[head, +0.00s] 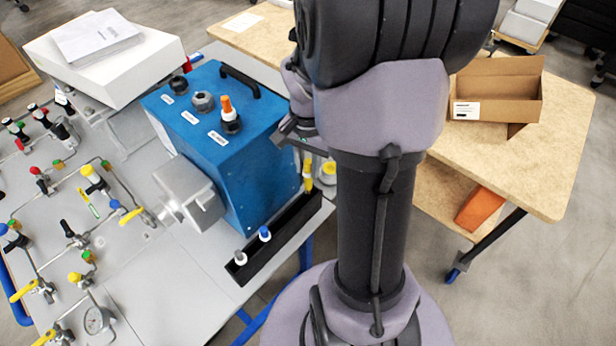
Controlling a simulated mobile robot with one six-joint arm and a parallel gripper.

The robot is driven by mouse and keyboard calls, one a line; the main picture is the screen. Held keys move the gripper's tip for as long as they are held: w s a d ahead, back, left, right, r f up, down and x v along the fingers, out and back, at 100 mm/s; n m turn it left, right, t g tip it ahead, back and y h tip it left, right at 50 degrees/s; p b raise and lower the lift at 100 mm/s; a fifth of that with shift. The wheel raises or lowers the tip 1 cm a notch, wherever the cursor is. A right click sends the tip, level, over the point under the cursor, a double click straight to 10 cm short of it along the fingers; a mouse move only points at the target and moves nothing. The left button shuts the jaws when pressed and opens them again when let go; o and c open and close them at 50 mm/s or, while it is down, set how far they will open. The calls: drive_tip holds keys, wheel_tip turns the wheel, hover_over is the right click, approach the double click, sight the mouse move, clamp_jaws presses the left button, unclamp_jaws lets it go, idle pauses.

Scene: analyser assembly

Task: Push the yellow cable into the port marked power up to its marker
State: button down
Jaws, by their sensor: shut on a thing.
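The blue analyser box (225,150) stands on the grey bench with three round ports on its top. An orange cable end (227,105) sits upright in the nearest port; the middle port (203,101) and far port (178,84) look empty. White labels lie beside the ports, too small to read. My gripper (305,143) is at the box's right side, partly hidden by my arm, and shut. A slim yellow cable piece (308,176) shows upright just below it, apparently in its jaws; the grip itself is hard to see.
A black rack (249,271) in front of the box holds a white-tipped and a blue-tipped cable end. A yellow-topped piece (328,169) stands near its right end. A black handle (240,80) rises from the box top. Valves and pipes crowd the left; a wooden table (560,130) stands right.

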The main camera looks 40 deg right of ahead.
wheel_tip(320, 180, up, 15)
drive_tip(key=p, duration=0.8)
drive_tip(key=shift+r, duration=0.15)
